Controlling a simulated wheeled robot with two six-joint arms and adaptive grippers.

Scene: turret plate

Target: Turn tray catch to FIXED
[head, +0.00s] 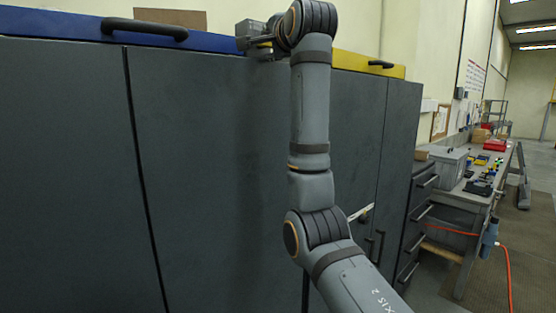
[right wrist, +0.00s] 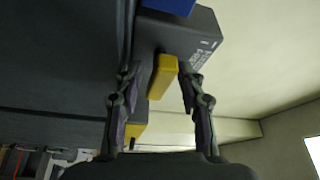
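The tray catch shows in the right wrist view as a dark grey block (right wrist: 205,42) with small white lettering I cannot read. A yellow lever (right wrist: 162,77) stands out from it. My right gripper (right wrist: 158,80) is open, with one finger on each side of the lever. The right-hand finger is close to the lever; a gap shows on the left. I cannot tell whether either finger touches it. In the head view my right gripper (head: 262,46) is small, beside the grey catch block (head: 249,28), and my arm partly covers it. My left gripper is not in view.
A blue tray (head: 60,27) with a black handle and a yellow tray (head: 345,62) lie along the top of dark grey cabinets (head: 60,170). A cluttered workbench (head: 490,175) stands at the right. The aisle floor (head: 528,225) beyond is mostly open.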

